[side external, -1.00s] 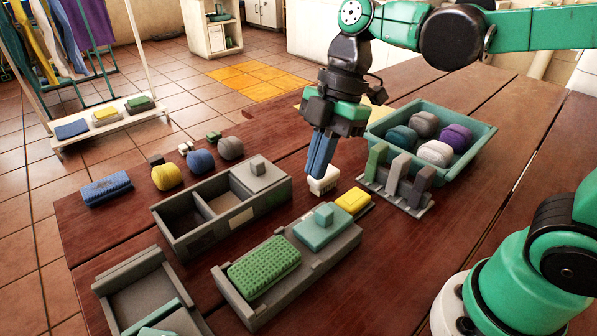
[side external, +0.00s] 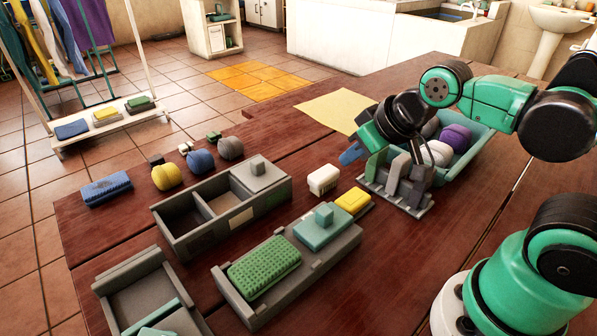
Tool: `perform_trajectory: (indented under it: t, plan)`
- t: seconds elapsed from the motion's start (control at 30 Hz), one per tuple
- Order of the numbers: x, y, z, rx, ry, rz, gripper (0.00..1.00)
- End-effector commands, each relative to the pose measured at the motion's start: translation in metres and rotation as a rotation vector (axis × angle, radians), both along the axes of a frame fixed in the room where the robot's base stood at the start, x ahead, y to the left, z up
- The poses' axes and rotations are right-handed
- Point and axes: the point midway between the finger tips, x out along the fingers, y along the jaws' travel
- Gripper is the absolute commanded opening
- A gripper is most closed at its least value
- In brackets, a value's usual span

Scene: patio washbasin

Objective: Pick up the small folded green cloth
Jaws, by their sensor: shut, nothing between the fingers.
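A folded green cloth (side external: 139,103) lies at the right end of the low white rack, beside folded yellow (side external: 106,114) and blue (side external: 72,129) ones. A much smaller green item (side external: 213,138) lies at the table's far left; it is too small to tell whether it is cloth. My wrist partly hides the holder and bin.
The grey divided box (side external: 178,239) and grey tray (side external: 238,304) with a green textured block (side external: 264,268) stand on the table. A white brush (side external: 323,180), yellow block (side external: 353,200), slotted holder (side external: 378,189) and teal bin (side external: 478,158) are near my gripper. A yellow sheet (side external: 334,108) lies behind.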

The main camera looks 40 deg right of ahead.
Motion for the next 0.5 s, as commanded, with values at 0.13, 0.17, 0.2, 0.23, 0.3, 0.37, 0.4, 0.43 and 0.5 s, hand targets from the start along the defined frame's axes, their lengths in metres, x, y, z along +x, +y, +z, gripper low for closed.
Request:
perform_trajectory:
  t: [0.13, 0.17, 0.2, 0.23, 0.3, 0.37, 0.4, 0.43, 0.5]
  plan:
    - [0.0000, 0.0002, 0.0000, 0.000, 0.002, 0.002, 0.00]
    - [0.0000, 0.0002, 0.0000, 0.000, 0.002, 0.002, 0.00]
    - [0.0000, 0.0003, 0.0000, 0.000, 0.002, 0.002, 0.00]
    - [0.0000, 0.0003, 0.0000, 0.000, 0.002, 0.002, 0.00]
    - [0.0000, 0.0003, 0.0000, 0.000, 0.002, 0.004, 0.20]
    - [0.0000, 0.0004, 0.0000, 0.000, 0.003, 0.004, 0.37]
    - [0.0000, 0.0004, 0.0000, 0.000, 0.003, 0.004, 0.48]
    - [0.0000, 0.0004, 0.0000, 0.000, 0.003, 0.004, 0.57]
    - [0.0000, 0.0004, 0.0000, 0.000, 0.003, 0.004, 0.77]
